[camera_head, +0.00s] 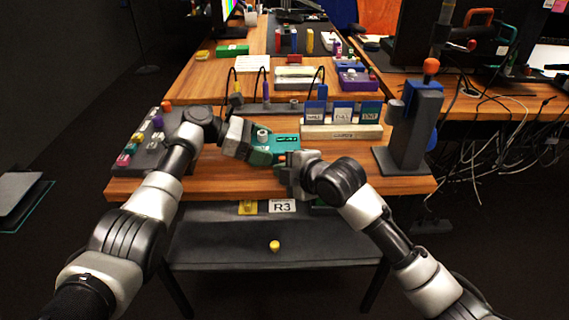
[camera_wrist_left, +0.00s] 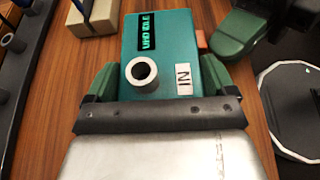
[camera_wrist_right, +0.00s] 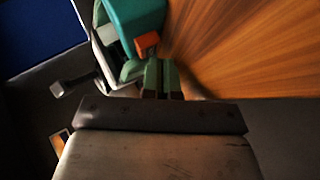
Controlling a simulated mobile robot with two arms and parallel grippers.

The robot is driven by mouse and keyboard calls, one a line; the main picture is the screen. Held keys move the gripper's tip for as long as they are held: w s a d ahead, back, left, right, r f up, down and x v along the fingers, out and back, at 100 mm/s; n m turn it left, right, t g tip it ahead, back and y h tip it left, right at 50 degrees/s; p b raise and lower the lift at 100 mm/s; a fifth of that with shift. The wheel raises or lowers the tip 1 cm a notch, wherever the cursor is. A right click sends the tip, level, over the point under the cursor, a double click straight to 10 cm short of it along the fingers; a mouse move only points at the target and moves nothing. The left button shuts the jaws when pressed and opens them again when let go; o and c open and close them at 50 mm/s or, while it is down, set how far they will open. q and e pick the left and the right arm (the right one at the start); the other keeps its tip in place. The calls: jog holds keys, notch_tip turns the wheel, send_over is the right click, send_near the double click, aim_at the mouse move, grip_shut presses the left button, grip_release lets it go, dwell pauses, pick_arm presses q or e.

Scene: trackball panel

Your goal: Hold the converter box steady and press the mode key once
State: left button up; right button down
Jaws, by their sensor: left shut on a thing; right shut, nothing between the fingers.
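The teal converter box (camera_head: 286,142) is at the front middle of the wooden table. In the left wrist view the box (camera_wrist_left: 178,58) shows a lit display reading "UHD IDLE", a grey round socket and an "IN" label. My left gripper (camera_wrist_left: 158,80) is shut on the box, one finger on each side. The orange mode key (camera_wrist_left: 201,40) sticks out of the box's right side; it also shows in the right wrist view (camera_wrist_right: 147,42). My right gripper (camera_wrist_right: 154,76) is shut and empty, its tips right beside the key. I cannot tell whether they touch it.
A grey panel with coloured knobs (camera_head: 147,150) lies left of the box. Behind it are a dark rail with cables (camera_head: 262,108) and a beige block with blue, white and teal cards (camera_head: 341,131). A grey stand with an orange ball (camera_head: 412,130) is on the right.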

jog(key=shift+w+d+r, duration=0.1)
jog(key=shift+d, duration=0.05)
pick_arm(q)
jog(key=shift+w+a+f, duration=0.1)
jog(key=shift+w, duration=0.15)
pick_arm(e)
jog(key=shift+s+f, duration=0.25)
jog(key=shift+s, duration=0.25)
pick_arm(q)
jog(key=shift+s, duration=0.1)
pick_arm(e)
jog(key=shift+s, duration=2.6)
jog(key=s+d+r, duration=0.4)
jog(key=s+r, duration=0.1)
jog(key=r, duration=0.1)
jog(key=shift+s+d+r, duration=0.2)
jog(key=shift+s+d, duration=0.05)
jog(key=shift+d, duration=0.05)
